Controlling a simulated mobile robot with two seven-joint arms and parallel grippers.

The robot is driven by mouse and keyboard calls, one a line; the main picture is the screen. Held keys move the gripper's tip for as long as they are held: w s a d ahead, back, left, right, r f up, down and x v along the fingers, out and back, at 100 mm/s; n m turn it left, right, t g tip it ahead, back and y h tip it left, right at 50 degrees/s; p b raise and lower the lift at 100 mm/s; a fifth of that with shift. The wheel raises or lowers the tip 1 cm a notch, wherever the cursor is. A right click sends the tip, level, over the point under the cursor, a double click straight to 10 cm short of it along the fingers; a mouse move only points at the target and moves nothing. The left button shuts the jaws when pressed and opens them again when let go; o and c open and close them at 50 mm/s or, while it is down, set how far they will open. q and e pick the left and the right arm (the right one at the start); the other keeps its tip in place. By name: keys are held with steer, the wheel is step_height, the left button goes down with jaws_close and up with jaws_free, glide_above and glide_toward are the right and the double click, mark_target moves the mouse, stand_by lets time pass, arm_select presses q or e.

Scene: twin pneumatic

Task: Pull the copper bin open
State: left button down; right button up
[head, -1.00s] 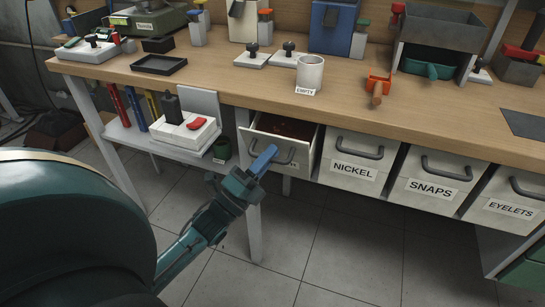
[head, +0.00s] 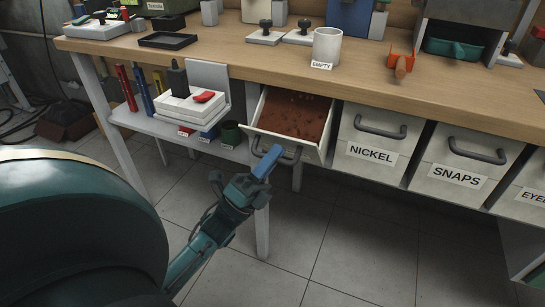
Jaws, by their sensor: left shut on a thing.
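The copper bin (head: 314,155) is a pale drawer under the bench at the left end of the bin row. It is pulled out, and its reddish-brown contents (head: 295,114) show inside. My left gripper (head: 268,161) is shut on the bin's dark handle (head: 291,158) at the left part of its front. Its blue fingers cover part of the handle, and the bin's label is not readable. My right gripper is not in view.
Closed bins marked NICKEL (head: 372,145) and SNAPS (head: 462,168) stand to the right. A white cup (head: 327,46) stands on the bench (head: 250,62) above. Open floor lies below.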

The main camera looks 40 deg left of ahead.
arm_select(q)
steer(key=c, duration=1.8)
jaws_free()
steer(key=shift+v, duration=6.6)
steer(key=shift+w+f, duration=0.1)
